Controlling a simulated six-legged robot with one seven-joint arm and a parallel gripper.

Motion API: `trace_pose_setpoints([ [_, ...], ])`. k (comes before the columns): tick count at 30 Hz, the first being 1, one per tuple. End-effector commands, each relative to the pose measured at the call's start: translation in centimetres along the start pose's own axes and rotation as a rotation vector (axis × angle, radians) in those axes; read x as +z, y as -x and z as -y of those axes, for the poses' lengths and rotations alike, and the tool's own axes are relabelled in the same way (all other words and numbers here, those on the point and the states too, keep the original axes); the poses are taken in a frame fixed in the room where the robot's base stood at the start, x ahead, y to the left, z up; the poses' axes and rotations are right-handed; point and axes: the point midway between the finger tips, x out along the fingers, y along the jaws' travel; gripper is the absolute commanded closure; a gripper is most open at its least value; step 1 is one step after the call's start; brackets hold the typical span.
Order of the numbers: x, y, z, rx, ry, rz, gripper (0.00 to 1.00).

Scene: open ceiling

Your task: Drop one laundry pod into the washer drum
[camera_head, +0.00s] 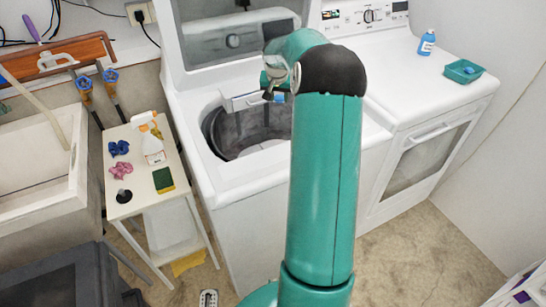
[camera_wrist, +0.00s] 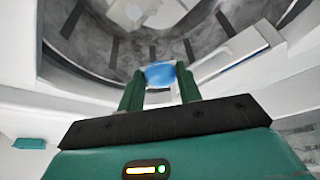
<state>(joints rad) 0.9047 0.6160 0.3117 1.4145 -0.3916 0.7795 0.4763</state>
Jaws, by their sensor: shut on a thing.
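My gripper (camera_wrist: 160,86) is shut on a blue laundry pod (camera_wrist: 159,72), held between the two green fingertips in the wrist view. In the head view the gripper (camera_head: 272,88) is above the open top of the white washer (camera_head: 225,190), and a small blue spot shows at its tip. The grey washer drum (camera_head: 229,144) lies below, partly hidden by my arm. The drum wall (camera_wrist: 100,50) fills the upper part of the wrist view, behind the pod. The washer lid (camera_head: 215,50) stands open.
A teal tray (camera_head: 462,76) and a blue bottle (camera_head: 427,43) stand on the white machine to the right. A small table left of the washer holds a spray bottle (camera_head: 152,145), a green-yellow sponge (camera_head: 163,180) and cloths. A sink (camera_head: 45,185) is at the left.

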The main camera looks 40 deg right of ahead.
Motion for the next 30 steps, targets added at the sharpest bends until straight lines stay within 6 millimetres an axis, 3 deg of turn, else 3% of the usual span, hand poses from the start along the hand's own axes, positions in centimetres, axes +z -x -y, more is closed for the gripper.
trace_pose_setpoints([
  [15,2.1,-4.8,0.1,0.0,0.001,0.003,0.87],
  [27,2.2,-5.5,0.3,-0.001,0.002,0.002,0.87],
  [28,2.2,-5.5,0.3,-0.001,0.002,0.002,0.6],
  [30,2.2,-5.5,0.3,-0.001,0.002,0.002,0.46],
])
